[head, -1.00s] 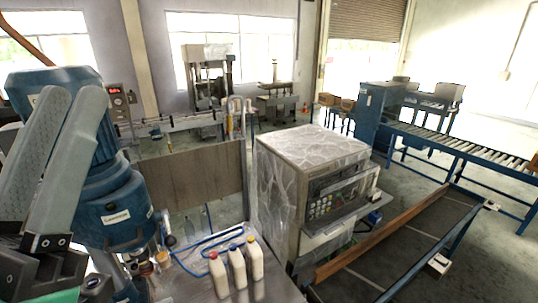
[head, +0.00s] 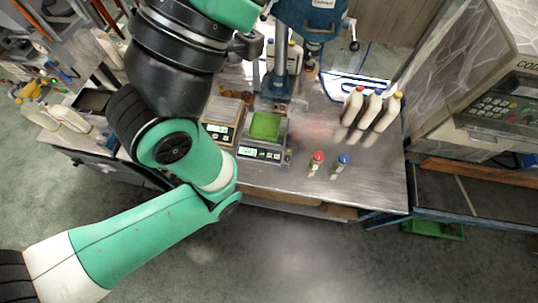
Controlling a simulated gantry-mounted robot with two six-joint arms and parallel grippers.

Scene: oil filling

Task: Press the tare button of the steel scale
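Two small scales stand side by side on the steel workbench (head: 300,185). The left one, which looks like the steel scale (head: 222,108), has a plain pale metal plate and a lit display with a button panel at its front. My arm partly covers its left side. The other scale (head: 265,150) has a green plate (head: 265,126) and a lit front display. The tare button is too small to pick out. A green and black arm from the left crosses in front of the bench. Neither of my grippers shows in the head view.
A blue drill-like machine (head: 308,18) stands behind the scales. Three white jugs (head: 372,108) stand at the back right. A red-capped bottle (head: 318,158) and a blue-capped bottle (head: 342,160) stand right of the scales. The bench's front right is clear.

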